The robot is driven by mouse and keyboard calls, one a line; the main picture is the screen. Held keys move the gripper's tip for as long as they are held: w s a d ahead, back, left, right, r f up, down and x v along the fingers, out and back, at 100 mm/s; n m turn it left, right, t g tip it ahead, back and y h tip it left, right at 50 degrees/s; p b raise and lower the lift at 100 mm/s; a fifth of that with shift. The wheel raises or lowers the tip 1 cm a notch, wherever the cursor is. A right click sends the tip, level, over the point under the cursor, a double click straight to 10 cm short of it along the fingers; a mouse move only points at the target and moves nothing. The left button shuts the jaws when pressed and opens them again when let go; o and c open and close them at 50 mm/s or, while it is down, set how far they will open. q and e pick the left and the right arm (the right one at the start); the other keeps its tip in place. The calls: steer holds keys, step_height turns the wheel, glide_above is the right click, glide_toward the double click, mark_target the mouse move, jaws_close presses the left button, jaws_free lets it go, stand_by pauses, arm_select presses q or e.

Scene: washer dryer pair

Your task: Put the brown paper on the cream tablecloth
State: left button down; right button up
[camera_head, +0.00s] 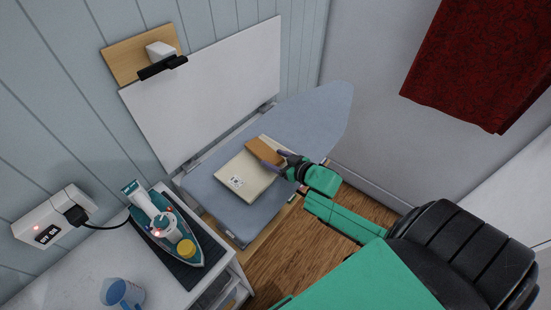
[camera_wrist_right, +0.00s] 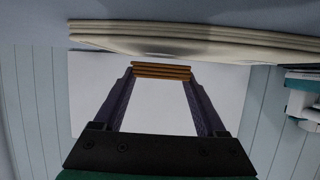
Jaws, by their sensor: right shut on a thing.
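The brown paper (camera_head: 265,151) is a small folded brown stack. My right gripper (camera_head: 282,160) is shut on its near right edge; the wrist view shows the brown paper (camera_wrist_right: 162,71) between the tips of the right gripper (camera_wrist_right: 160,75). The cream tablecloth (camera_head: 240,178) lies folded flat on the blue ironing board (camera_head: 310,119), with a small printed label on top. In the head view the brown paper overlaps the tablecloth's far right part. In the wrist view a narrow gap shows between the paper and the cream tablecloth (camera_wrist_right: 190,42). My left gripper is out of view.
A dark red cloth (camera_head: 482,65) hangs at upper right.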

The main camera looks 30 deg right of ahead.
steer(key=shift+f+b, duration=0.55)
steer(key=shift+f, duration=0.25)
stand_by(0.4)
steer(key=o, duration=1.3)
steer(key=shift+s, duration=0.1)
steer(key=v, duration=1.4)
steer(key=shift+r, duration=0.25)
steer(key=shift+s, duration=0.1)
